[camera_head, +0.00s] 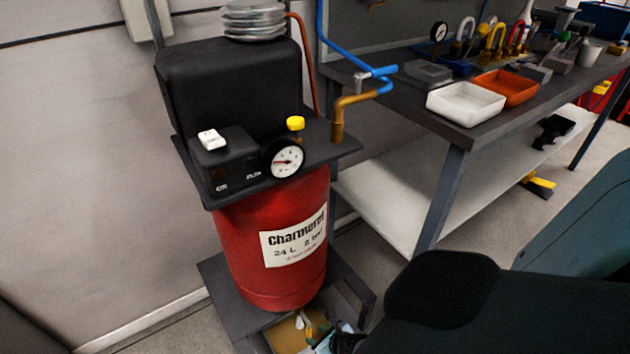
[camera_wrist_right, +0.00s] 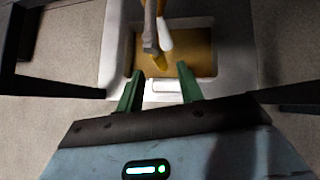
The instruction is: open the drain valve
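The drain valve (camera_wrist_right: 150,38) hangs below the tank in the right wrist view, a grey and brass piece with a yellowish tip and a white lever (camera_wrist_right: 165,36) beside it. A white part of it shows small under the red tank (camera_head: 270,225) in the head view (camera_head: 300,321). My right gripper (camera_wrist_right: 160,70) has its two green fingers apart with no object gripped. The valve is just beyond the fingertips, and I cannot tell whether they touch it. In the head view the right gripper (camera_head: 319,334) is low under the tank, partly hidden by my arm. My left gripper is not in view.
A pale tray (camera_wrist_right: 113,45) with a brown floor lies below the valve. Dark stand bars (camera_wrist_right: 60,90) flank the gripper on both sides. A workbench (camera_head: 455,165) with a white tray (camera_head: 465,104) and an orange tray (camera_head: 508,88) stands at the right. A gauge (camera_head: 286,160) sits on the compressor.

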